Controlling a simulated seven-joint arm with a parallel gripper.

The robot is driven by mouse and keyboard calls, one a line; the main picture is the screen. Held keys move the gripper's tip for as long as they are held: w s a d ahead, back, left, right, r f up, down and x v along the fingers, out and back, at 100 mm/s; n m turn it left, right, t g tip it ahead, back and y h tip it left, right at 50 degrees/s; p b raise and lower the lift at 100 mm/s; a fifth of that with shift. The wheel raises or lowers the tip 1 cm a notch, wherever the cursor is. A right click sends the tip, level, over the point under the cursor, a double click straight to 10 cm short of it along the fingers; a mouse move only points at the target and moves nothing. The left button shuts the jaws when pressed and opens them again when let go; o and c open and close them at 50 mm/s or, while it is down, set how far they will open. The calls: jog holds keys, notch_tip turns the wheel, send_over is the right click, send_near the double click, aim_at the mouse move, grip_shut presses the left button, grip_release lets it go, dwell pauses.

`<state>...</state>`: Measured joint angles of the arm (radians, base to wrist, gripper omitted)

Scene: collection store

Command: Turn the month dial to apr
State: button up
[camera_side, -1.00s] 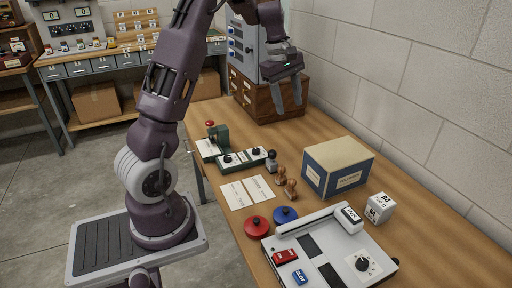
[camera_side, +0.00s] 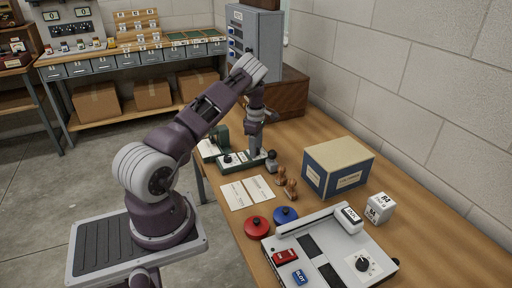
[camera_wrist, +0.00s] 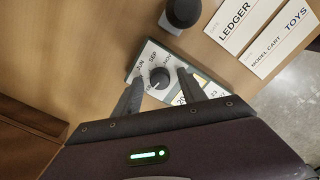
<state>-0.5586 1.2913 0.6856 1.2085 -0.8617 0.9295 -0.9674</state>
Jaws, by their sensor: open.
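The month dial (camera_wrist: 160,77) is a small black knob on a white plate in the wrist view. JUN, SEP and NOV can be read around it; APR is not readable and I cannot tell its setting. My gripper (camera_wrist: 166,76) is open, with one finger on each side of the dial; I cannot tell whether they touch it. In the side view my gripper (camera_side: 252,154) is low over the green stamping device (camera_side: 232,166), and its fingers largely hide the dial there.
A dark round-headed handle (camera_wrist: 182,12) stands close beside the dial. Cards (camera_side: 248,191) lie in front of the device, with wooden stamps (camera_side: 290,189) and a blue-and-tan box (camera_side: 337,168) to the right. A grey cabinet (camera_side: 258,45) stands behind.

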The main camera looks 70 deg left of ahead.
grip_shut()
jog(key=m, duration=0.4)
jog(key=shift+r+m, duration=0.1)
jog(key=shift+m, duration=1.9)
grip_release()
